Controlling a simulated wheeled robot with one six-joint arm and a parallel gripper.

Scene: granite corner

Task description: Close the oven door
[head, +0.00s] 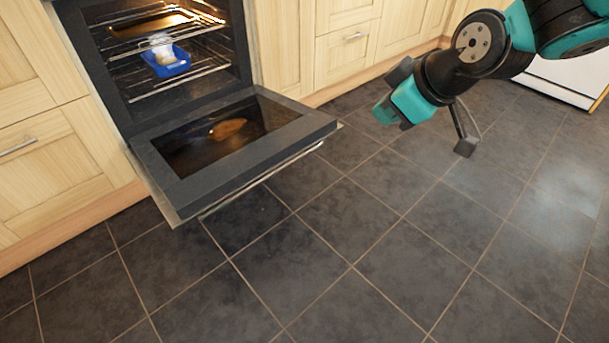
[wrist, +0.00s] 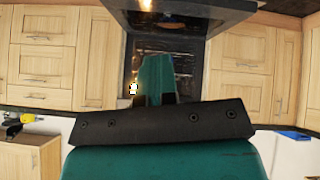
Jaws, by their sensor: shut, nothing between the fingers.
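The oven door (head: 283,124) is folded down and open, lying roughly level out from the oven (head: 185,95) in the head view. A brown patch shows on its dark glass. My gripper (head: 384,113) is to the right of the door's free end, apart from it, above the floor. It is shut and empty. Its teal fingers (wrist: 157,75) also show together in the wrist view. My arm reaches in from the upper right.
A blue tray (head: 167,68) with a white thing in it stands on an oven rack. Wooden cabinets flank the oven (head: 347,37). The dark tiled floor (head: 330,230) in front is clear. A white appliance (head: 565,80) stands at the upper right.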

